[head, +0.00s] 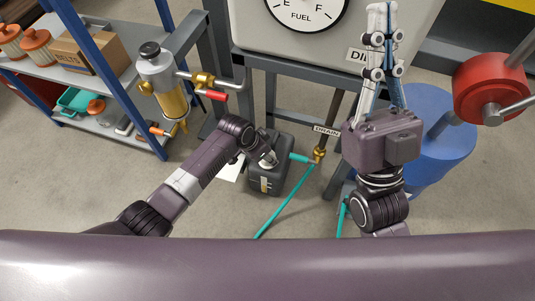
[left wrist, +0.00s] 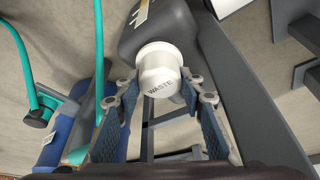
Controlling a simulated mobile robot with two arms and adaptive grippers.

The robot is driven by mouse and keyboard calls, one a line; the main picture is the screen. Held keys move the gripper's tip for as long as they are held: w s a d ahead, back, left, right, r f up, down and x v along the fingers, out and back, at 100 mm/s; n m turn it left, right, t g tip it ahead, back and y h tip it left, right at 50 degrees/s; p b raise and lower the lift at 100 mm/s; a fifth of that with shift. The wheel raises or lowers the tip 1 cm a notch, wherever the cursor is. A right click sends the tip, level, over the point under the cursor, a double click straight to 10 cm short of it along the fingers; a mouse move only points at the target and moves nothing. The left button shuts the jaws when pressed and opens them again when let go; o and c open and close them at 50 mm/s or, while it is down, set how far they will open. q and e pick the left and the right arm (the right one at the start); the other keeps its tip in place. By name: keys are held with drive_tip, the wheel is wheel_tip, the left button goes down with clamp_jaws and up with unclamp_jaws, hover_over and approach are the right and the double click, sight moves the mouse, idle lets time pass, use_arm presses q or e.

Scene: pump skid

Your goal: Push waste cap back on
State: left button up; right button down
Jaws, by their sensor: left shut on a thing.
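The white cap (left wrist: 160,82), lettered WASTE, is between the fingers of my left gripper (left wrist: 161,94), which is shut on it in the left wrist view. Just beyond it is a wider white ring (left wrist: 158,52) at the top of the dark grey waste can (left wrist: 193,28). The cap lines up with this ring; I cannot tell whether it is fully seated. In the head view the waste can (head: 266,181) stands on the floor, and my left gripper's end hides its top. My right gripper (head: 385,8) looks shut and empty, away from the can.
A teal hose (head: 287,203) crosses the floor right of the can, near the drain valve (head: 319,156). A blue drum (head: 440,140) and red wheel (head: 490,88) stand right. A filter (head: 168,85) and shelf (head: 105,65) are left.

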use_arm(q)
drive_tip(key=o, duration=1.4)
drive_tip(key=shift+w+a, duration=0.15)
drive_tip(key=shift+r, duration=0.1)
drive_tip(key=shift+a+r, duration=0.1)
drive_tip(key=shift+r, duration=0.05)
drive_tip(key=v, duration=1.1)
drive_tip(key=shift+s+r, duration=0.25)
drive_tip(key=shift+s, duration=0.1)
drive_tip(key=shift+d, duration=0.25)
